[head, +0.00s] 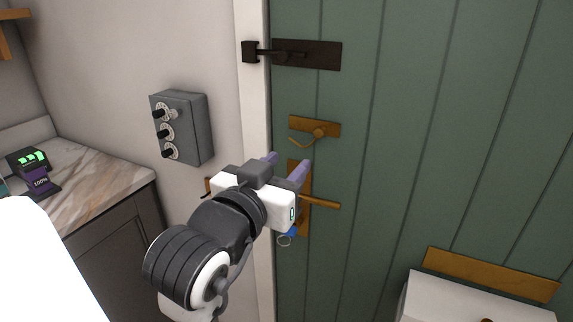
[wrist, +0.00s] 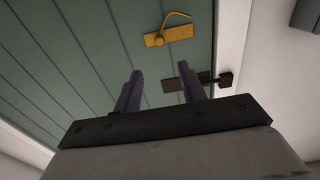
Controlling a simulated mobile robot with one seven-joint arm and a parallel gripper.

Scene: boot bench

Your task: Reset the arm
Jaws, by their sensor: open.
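My gripper (head: 286,166) is open and empty, held up in front of the green door (head: 420,130). Its two purple fingers point toward the door and also show in the wrist view (wrist: 162,88), spread apart with nothing between them. In the head view the fingers overlap the brass handle plate (head: 305,222) and its lever (head: 322,203), partly hiding them. I cannot tell whether the gripper touches the door.
A brass hook (head: 318,131) and a dark latch (head: 306,54) are on the door above my gripper. A grey control box (head: 182,128) is on the wall at left. A marble counter (head: 95,180) holds a small device (head: 38,172). A white box (head: 450,300) stands at lower right.

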